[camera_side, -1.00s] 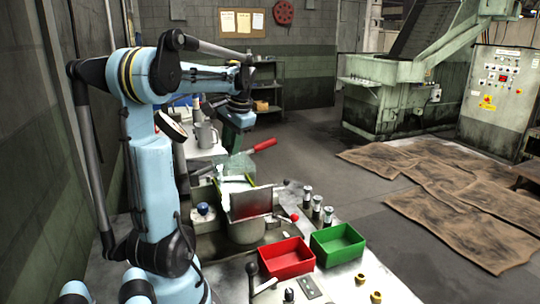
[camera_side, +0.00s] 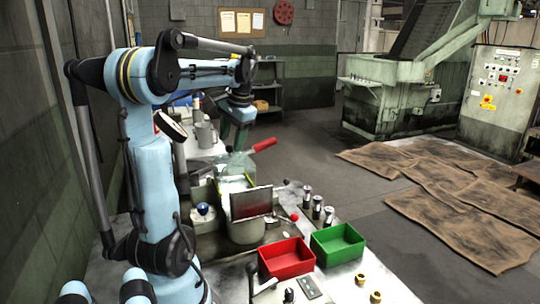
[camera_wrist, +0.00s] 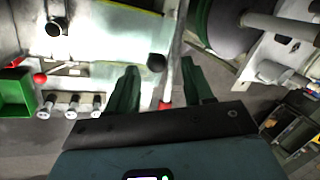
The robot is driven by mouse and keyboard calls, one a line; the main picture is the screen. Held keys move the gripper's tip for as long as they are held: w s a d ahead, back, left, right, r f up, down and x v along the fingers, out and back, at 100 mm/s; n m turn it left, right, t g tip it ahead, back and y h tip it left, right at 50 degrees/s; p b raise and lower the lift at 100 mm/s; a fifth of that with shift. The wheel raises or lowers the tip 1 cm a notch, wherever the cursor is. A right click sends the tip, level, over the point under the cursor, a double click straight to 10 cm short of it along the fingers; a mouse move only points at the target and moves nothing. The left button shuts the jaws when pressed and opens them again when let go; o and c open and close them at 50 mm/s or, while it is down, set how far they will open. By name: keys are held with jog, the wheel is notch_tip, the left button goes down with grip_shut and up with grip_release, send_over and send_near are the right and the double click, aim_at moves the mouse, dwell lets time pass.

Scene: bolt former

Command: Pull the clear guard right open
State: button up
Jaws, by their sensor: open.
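The clear guard (camera_side: 238,162) is a see-through sheet with yellow-green edging above the machine on the bench. In the wrist view it is a pale panel (camera_wrist: 125,35) with a yellow edge, left of and beyond my fingers. A black knob (camera_wrist: 156,62) shows near the guard's edge, just beyond the gap between the fingers. My gripper (camera_side: 236,137) is over the guard's far upper side; its green fingers (camera_wrist: 160,88) are apart. A metal rod with a red end (camera_wrist: 166,104) lies between them in the picture; whether they touch it, I cannot tell.
A red-handled lever (camera_side: 265,144) sticks out right of my gripper. A red bin (camera_side: 287,258) and a green bin (camera_side: 338,245) stand on the front bench, beside several metal cylinders (camera_side: 317,207).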

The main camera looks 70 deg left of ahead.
jog(key=v, duration=1)
jog(key=shift+r, duration=0.2)
jog(key=shift+d, duration=0.1)
jog(key=w+d+f+m+t, duration=0.2)
jog(key=w+d+f+t, duration=0.15)
jog(key=d, duration=0.55)
jog(key=w+d+f+m+t, duration=0.1)
jog(key=w+d+f+t, duration=0.1)
jog(key=w+d+f, duration=0.45)
jog(key=s+d+f+m+t+h, duration=0.1)
jog(key=d+f, duration=0.2)
jog(key=d, duration=0.5)
jog(key=s+d+f+m+t+h, duration=0.1)
jog(key=d+f, duration=0.3)
jog(key=d, duration=0.4)
jog(key=shift+s+f+t+h, duration=0.2)
jog(key=shift+s+t+h, duration=0.1)
jog(key=shift+t+h, duration=0.35)
